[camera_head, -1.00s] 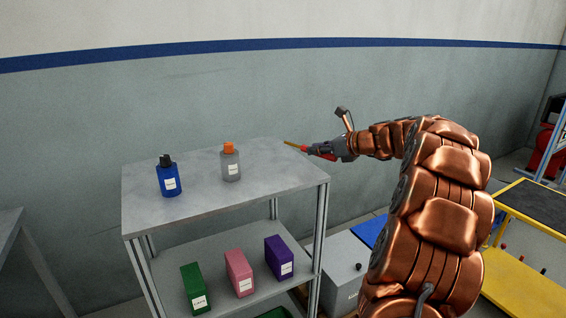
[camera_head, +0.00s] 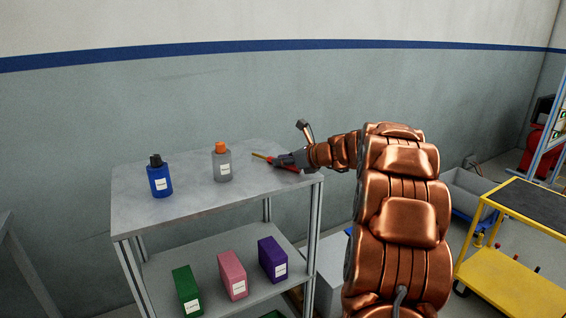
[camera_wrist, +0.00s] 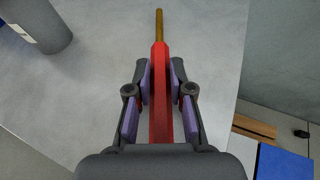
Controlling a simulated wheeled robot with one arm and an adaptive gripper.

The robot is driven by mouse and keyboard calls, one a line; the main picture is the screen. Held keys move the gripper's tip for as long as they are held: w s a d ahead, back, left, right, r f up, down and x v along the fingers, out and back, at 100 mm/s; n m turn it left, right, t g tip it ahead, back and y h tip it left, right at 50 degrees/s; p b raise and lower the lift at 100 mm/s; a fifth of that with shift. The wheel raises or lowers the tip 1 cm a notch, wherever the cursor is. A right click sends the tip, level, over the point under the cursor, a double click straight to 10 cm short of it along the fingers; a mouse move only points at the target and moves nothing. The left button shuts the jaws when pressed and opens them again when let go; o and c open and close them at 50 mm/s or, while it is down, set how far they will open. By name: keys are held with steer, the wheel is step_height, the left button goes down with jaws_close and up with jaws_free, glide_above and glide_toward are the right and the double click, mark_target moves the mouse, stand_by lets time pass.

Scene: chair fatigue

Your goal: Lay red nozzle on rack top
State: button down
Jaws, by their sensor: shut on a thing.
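The red nozzle (camera_wrist: 160,85) is a long red body with a thin brass tip. My gripper (camera_wrist: 160,82) is shut on its red body, the brass tip pointing away from the wrist. In the head view the nozzle (camera_head: 264,157) shows at my gripper (camera_head: 283,160), over the right end of the grey rack top (camera_head: 215,195). I cannot tell whether the nozzle touches the surface. The wrist view shows the rack top (camera_wrist: 90,90) below the nozzle.
A grey bottle with an orange cap (camera_head: 222,165) stands left of the nozzle, and a blue bottle (camera_head: 160,180) farther left. Green, pink and purple boxes (camera_head: 232,275) stand on the lower shelf. A yellow cart (camera_head: 510,260) is at right. The rack top's front is clear.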

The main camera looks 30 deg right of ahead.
steer(key=c, duration=1)
jaws_free()
steer(key=shift+c, duration=0.2)
